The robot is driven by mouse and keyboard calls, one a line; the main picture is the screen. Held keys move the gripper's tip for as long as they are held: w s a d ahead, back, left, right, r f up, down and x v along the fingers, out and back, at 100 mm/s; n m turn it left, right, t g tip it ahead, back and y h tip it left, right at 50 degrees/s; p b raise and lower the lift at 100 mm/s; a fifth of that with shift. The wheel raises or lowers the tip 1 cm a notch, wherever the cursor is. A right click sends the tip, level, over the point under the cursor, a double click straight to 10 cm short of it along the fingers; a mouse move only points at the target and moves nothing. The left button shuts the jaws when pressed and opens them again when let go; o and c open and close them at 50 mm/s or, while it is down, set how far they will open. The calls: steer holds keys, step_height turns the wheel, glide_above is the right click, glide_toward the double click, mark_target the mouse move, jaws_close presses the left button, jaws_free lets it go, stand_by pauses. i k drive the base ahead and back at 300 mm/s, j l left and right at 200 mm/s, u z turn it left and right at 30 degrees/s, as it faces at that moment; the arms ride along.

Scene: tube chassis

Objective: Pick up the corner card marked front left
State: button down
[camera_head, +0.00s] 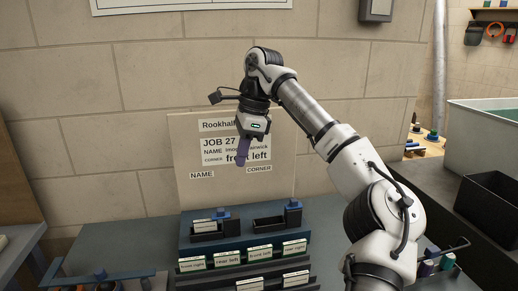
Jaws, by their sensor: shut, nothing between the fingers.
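A stepped blue rack (188,247) on the bench holds a row of white cards. The card that appears to read front left (260,252) stands third from the left in that row, its lower part in the rack. Beside it are cards that seem to read rear left (227,258) and, at the left end, front right (192,265); a fourth stands at the right end. My gripper (242,163), with purple fingers, is shut and empty. It points down above the rack, in front of the board, apart from the cards.
A board (185,150) behind the rack shows a job slip reading front left. Two dark trays (268,224) sit on the rack's top, the left one holding a white card (204,226). More cards stand lower in front. Dark bins (492,205) are at right.

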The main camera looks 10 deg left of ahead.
mark_target(263, 254)
steer(key=k+l, duration=0.15)
steer(key=k, duration=0.35)
steer(key=k+l, duration=0.15)
steer(key=k, duration=0.3)
